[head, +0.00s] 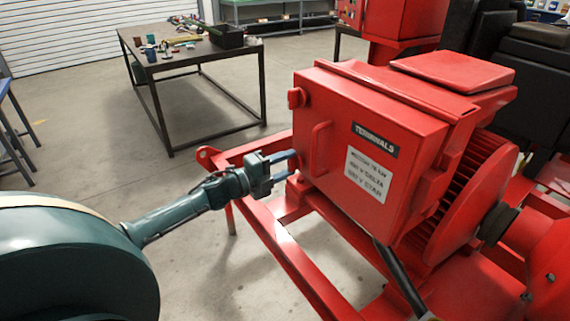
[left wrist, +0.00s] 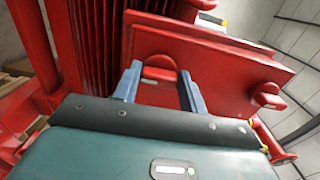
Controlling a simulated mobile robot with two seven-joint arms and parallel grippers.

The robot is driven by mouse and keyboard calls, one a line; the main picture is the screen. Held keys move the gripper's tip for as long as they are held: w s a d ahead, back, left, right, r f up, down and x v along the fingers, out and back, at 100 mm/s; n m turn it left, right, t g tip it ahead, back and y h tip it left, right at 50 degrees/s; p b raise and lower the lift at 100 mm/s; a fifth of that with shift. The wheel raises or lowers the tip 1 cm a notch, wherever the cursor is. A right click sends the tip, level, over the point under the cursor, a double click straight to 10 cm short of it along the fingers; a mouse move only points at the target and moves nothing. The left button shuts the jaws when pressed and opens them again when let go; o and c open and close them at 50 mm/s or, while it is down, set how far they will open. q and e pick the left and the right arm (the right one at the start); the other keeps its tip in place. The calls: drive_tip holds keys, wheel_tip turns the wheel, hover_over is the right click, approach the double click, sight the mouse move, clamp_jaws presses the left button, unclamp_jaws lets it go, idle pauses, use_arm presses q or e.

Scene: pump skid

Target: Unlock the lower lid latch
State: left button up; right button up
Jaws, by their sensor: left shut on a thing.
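The red terminal box (head: 345,120) carries a "TERMINALS" label and a red handle (head: 320,148) on its lid. The upper lid latch (head: 296,97) sticks out at the lid's upper left edge; a second red latch also shows at the right in the left wrist view (left wrist: 268,98). My left gripper (head: 291,165) is at the lid's lower left edge. In the left wrist view, its two blue-grey fingers stand on either side of the red lower lid latch (left wrist: 158,68), shut on it. The fingers mostly hide this latch in the head view. My right gripper is out of view.
The box sits on a red skid frame (head: 285,250) beside a finned red motor (head: 470,195). A dark table (head: 190,58) with small items and a black bin (head: 226,37) stands behind. Open concrete floor lies between the table and the skid.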

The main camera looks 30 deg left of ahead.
use_arm(q)
drive_tip(key=o, duration=1)
drive_tip(key=shift+s, duration=0.1)
drive_tip(key=b+v, duration=0.1)
drive_tip(key=v, duration=1.2)
drive_tip(key=s+d+f+n+y, duration=0.35)
drive_tip(key=d+f+n, duration=0.3)
drive_tip(key=f, duration=0.25)
drive_tip(key=s+d+f+n+g, duration=0.2)
drive_tip(key=s+d+f+n, duration=0.1)
drive_tip(key=d, duration=0.4)
drive_tip(key=s+d+f+n+g, duration=0.2)
drive_tip(key=s+d+f+n, duration=0.1)
drive_tip(key=s+d+n, duration=0.1)
drive_tip(key=s+d+f+n+g, duration=0.2)
drive_tip(key=d+n, duration=0.4)
drive_tip(key=d, duration=0.3)
drive_tip(key=shift+s+d+f, duration=0.15)
drive_tip(key=shift+s+f, duration=0.3)
drive_tip(key=shift+s, duration=0.1)
drive_tip(key=shift+s+d+f, duration=0.15)
drive_tip(key=shift+s+f, duration=0.3)
drive_tip(key=shift+s, duration=0.1)
